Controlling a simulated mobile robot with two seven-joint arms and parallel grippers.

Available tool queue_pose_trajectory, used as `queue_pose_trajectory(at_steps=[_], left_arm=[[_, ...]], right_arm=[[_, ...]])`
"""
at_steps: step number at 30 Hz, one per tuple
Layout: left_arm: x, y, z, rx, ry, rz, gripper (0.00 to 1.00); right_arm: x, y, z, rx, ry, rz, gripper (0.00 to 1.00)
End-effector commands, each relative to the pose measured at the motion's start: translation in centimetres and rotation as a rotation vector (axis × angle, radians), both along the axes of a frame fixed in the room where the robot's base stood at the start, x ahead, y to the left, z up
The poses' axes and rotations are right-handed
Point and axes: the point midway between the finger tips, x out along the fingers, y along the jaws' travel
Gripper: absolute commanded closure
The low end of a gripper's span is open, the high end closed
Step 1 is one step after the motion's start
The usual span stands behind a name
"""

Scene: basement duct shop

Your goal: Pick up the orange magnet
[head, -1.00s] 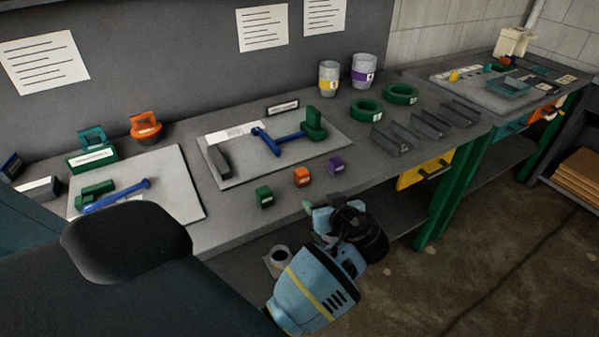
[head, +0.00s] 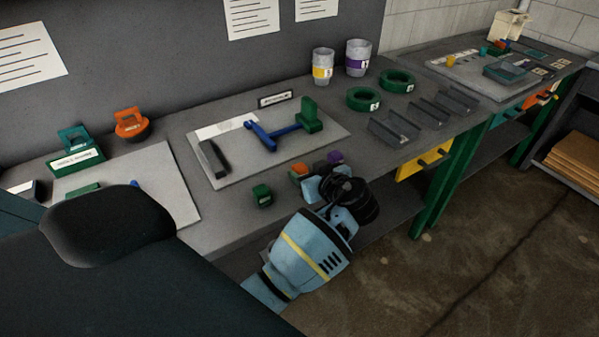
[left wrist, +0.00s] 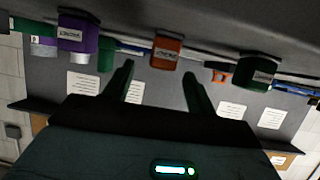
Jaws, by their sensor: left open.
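The orange magnet (head: 299,170) looks like a small labelled block near the front edge of the workbench. It stands between a green block (head: 262,196) and a purple block (head: 335,157). My left gripper (head: 308,184) is beside it on the near side and partly covers it. In the left wrist view the orange block (left wrist: 166,53) appears between and beyond the two spread fingers of my left gripper (left wrist: 159,78). The fingers are open and hold nothing. Any gap to the block is hard to judge. My right gripper is not in view.
The green block (left wrist: 258,73) and purple block (left wrist: 78,34) flank the orange one in the left wrist view. Behind is a pale board (head: 235,165) with a blue and green tool. An orange handled item (head: 132,122) stands at the left. Green rings (head: 364,99) and grey trays lie right.

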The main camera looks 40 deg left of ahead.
Motion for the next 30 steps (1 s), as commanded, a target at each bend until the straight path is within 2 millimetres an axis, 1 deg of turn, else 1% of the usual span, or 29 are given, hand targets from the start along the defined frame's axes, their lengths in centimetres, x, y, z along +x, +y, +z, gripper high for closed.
queue_pose_trajectory(at_steps=[5,11,15,18,24,26,30], left_arm=[[0.2,0.4,-0.2,0.001,0.0,0.0,0.44],[1.0,2.7,-1.5,0.002,0.0,0.001,0.44],[1.6,3.9,-2.2,0.0,0.0,-0.001,0.44],[1.8,4.2,-2.4,0.0,-0.001,-0.002,0.44],[1.8,4.3,-2.5,-0.002,-0.001,-0.001,0.44],[1.8,4.3,-2.5,-0.001,0.0,-0.002,0.5],[1.8,4.2,-2.5,-0.001,0.0,-0.002,0.69]], right_arm=[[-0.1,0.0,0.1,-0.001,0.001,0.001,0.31],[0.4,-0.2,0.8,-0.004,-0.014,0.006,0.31],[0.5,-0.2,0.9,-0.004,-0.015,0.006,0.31],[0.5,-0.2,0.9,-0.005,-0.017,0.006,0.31],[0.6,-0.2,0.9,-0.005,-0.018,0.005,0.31],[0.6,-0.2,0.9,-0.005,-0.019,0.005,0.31],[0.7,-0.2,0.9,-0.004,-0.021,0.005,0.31]])
